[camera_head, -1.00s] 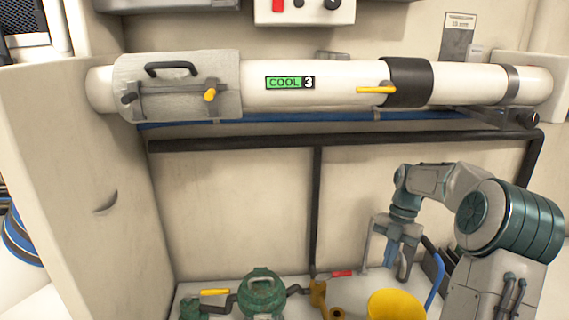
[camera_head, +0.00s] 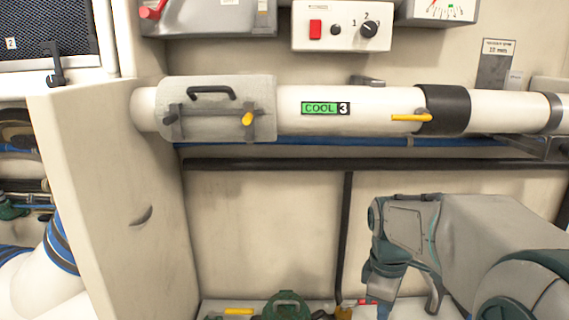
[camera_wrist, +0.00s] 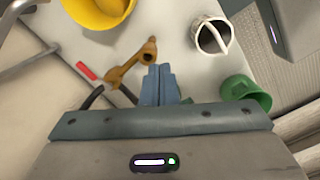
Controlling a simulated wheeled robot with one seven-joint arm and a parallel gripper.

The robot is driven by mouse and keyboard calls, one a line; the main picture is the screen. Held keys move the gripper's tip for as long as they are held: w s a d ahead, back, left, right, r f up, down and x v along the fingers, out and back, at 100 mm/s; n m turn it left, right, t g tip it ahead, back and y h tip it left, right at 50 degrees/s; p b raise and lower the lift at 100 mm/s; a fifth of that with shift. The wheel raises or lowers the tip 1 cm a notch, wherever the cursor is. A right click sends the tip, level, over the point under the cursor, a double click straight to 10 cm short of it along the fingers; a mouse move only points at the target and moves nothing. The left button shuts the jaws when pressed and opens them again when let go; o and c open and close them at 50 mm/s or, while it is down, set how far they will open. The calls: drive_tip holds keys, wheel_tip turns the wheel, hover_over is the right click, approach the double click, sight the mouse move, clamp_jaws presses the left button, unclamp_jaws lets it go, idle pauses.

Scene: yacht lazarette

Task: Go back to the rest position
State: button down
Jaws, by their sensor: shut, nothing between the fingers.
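My gripper (camera_wrist: 159,84) is shut and empty, its two blue-grey fingers together in the wrist view. In the head view my arm is bent at the lower right and the fingers point down, mostly cut off by the bottom edge. In the wrist view the fingers are over a pale surface (camera_wrist: 180,62). Just beyond the fingertips lies a brown-orange fitting (camera_wrist: 132,66); I cannot tell the height gap between them.
A white pipe (camera_head: 375,100) with a "COOL 3" label and yellow handles runs along the wall. A yellow funnel-like thing (camera_wrist: 92,12), a white mug-like vessel (camera_wrist: 213,38) and a green cup-like thing (camera_wrist: 243,90) stand near my gripper. A green pump-like thing (camera_head: 287,305) stands at bottom centre.

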drive_tip(key=s+a+m+t, duration=0.3)
drive_tip(key=s+a+m, duration=0.1)
drive_tip(key=s+m, duration=0.7)
drive_tip(key=shift+a+f+m+y, duration=0.25)
drive_tip(key=shift+f+m+y, duration=0.05)
drive_tip(key=shift+f+y, duration=0.1)
drive_tip(key=shift+s, duration=0.1)
